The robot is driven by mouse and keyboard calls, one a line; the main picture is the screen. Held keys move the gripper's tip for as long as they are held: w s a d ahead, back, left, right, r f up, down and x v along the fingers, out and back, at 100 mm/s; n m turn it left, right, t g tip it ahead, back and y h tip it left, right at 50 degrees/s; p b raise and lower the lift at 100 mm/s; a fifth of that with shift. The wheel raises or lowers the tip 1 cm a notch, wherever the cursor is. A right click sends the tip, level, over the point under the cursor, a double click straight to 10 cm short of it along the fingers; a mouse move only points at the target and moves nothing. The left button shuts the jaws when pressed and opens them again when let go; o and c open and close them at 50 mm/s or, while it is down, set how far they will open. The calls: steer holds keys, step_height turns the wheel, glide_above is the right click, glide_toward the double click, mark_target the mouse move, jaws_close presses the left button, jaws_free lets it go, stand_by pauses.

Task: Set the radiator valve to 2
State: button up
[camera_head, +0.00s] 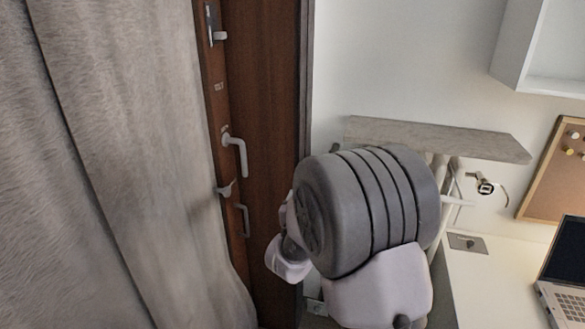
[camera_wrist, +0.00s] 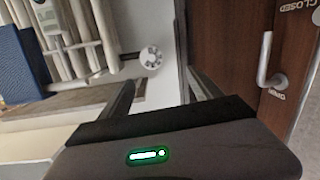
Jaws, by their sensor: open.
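The radiator valve (camera_wrist: 151,57) is a white round knob beside the end of the pale radiator (camera_wrist: 88,38) in the wrist view. Its number marks are too small to read. My gripper (camera_wrist: 160,80) is open, its two dark fingers reaching up from the bottom of the wrist view. The knob shows beyond the fingertips, roughly between them, and nothing is held. In the head view my arm hides the valve and the gripper's fingers.
A brown door (camera_head: 262,130) with pale handles is left of my arm, beside a grey curtain (camera_head: 120,150). A wooden shelf board (camera_head: 435,136) lies above the radiator pipes. A white desk (camera_head: 490,290) with a laptop (camera_head: 565,270) is at right, below a cork board (camera_head: 560,165).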

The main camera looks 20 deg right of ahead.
steer(key=shift+n+h, duration=0.3)
steer(key=shift+h, duration=0.5)
steer(key=b+x, duration=0.1)
steer(key=x, duration=0.5)
steer(key=f+b+x, duration=0.1)
steer(key=x, duration=0.5)
steer(key=b+x, duration=0.1)
steer(key=x, duration=0.5)
steer(key=shift+d+f, duration=0.2)
steer(key=shift+d, duration=0.25)
steer(key=shift+s, duration=0.1)
steer(key=c, duration=1.4)
